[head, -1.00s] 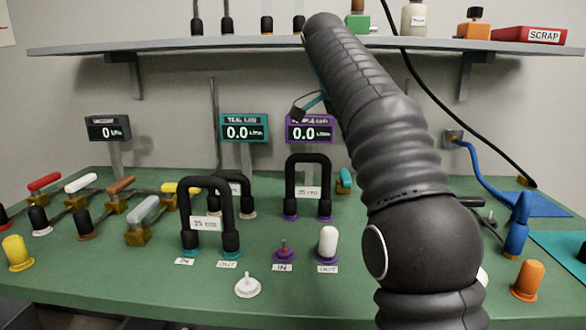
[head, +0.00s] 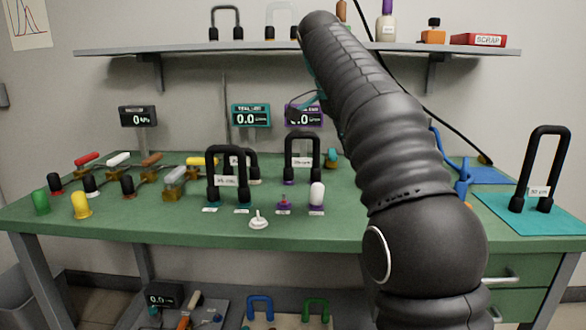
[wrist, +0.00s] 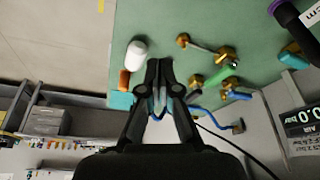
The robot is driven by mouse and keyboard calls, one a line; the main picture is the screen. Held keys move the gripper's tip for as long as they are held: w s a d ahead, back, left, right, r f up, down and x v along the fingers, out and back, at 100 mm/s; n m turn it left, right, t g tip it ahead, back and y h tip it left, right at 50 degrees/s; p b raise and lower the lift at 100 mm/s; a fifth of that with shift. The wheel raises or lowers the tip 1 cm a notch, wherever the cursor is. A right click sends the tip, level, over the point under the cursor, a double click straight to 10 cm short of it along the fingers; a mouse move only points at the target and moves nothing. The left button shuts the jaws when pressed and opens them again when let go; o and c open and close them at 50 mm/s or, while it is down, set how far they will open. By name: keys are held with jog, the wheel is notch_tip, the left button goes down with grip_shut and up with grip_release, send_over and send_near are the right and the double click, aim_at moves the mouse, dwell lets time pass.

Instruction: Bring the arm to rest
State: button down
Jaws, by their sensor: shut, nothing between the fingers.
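My arm (head: 375,125) rises through the right half of the head view, from the bottom edge up past the shelf, leaning left at its top. It hides part of the bench behind it. In the head view only a small dark and teal part shows beside the arm, and I cannot make out the fingers there. In the wrist view my gripper (wrist: 159,66) has its two black fingers together at the tips. Nothing is held between them. The green bench top shows beyond the fingers.
The green bench (head: 130,213) carries several valves, black hose loops and caps. A white cap (head: 317,194) stands near its front. A tall black loop (head: 547,165) stands on a teal mat (head: 505,212) at right. A wall shelf (head: 240,48) runs behind the arm. Floor shows at left.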

jog(key=s+d+f+n+t+y, duration=0.1)
jog(key=s+d+f+n, duration=0.1)
jog(key=s+f+n, duration=0.35)
jog(key=s+d+f+n+t+y, duration=0.1)
jog(key=s+d+f+n, duration=0.15)
jog(key=s, duration=0.65)
jog(key=s+f+n+t+y, duration=0.1)
jog(key=s+f+n, duration=0.5)
jog(key=s+f, duration=0.9)
notch_tip(320, 180, down, 3)
jog(key=shift+r+t+y, duration=0.2)
jog(key=shift+t+y, duration=0.1)
jog(key=shift+t, duration=0.4)
jog(key=shift+a, duration=0.1)
